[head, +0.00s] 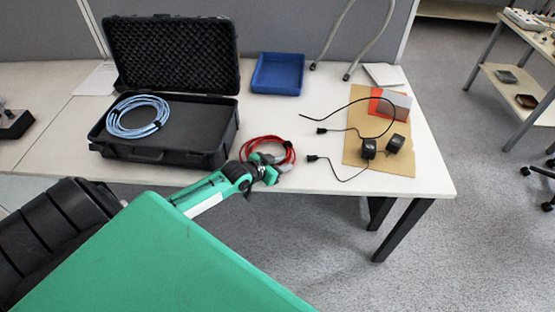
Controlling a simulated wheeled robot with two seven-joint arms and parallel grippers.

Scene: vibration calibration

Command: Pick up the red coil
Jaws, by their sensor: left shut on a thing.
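The red coil (287,148) is a loop of red cable near the front edge of the white table, to the right of the black case. My left gripper (274,166), on the green arm, is at the coil's near side. It is shut on the coil, though its fingertips are small here and partly cover the cable. Whether the coil rests on the table or is slightly lifted, I cannot tell. My right gripper is not in view.
An open black foam-lined case (185,147) holds a blue coil (138,116). A blue tray (278,73) stands behind. Black adapters with cords (369,149) lie on a brown sheet (400,166) at right.

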